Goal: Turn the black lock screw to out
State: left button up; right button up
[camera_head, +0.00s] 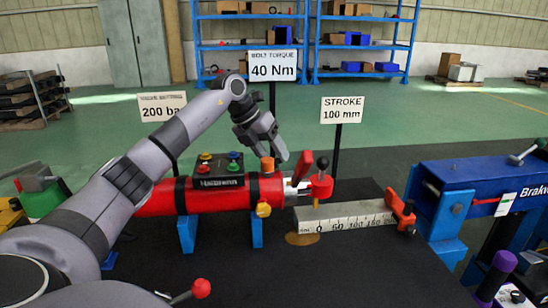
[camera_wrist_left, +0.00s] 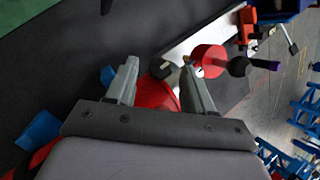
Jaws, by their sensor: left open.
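The black lock screw, seen as a dark round knob (camera_head: 322,163), stands on top of the red clamp (camera_head: 320,186) at the rod end of the red cylinder (camera_head: 155,199). In the left wrist view a dark knob (camera_wrist_left: 238,66) beside a red round part (camera_wrist_left: 208,60) looks like the same screw, beyond the fingertips. My left gripper (camera_head: 281,150) is open and empty, above and left of the screw, apart from it. In the left wrist view its two fingers (camera_wrist_left: 156,82) are spread with a red part below them. My right gripper is not in view.
A white ruler (camera_head: 345,213) with a red end stop (camera_head: 401,212) lies right of the clamp. A valve box (camera_head: 218,163) sits on the cylinder. A "STROKE 100 mm" sign (camera_head: 342,110) stands behind. A blue stand (camera_head: 455,190) is at right. The dark tabletop in front is largely clear.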

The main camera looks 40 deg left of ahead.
pick_arm(q)
jog(key=shift+w+d+f, duration=0.2)
jog(key=shift+w+f, duration=0.1)
jog(key=shift+f, duration=0.35)
grip_shut()
jog(key=shift+r, duration=0.1)
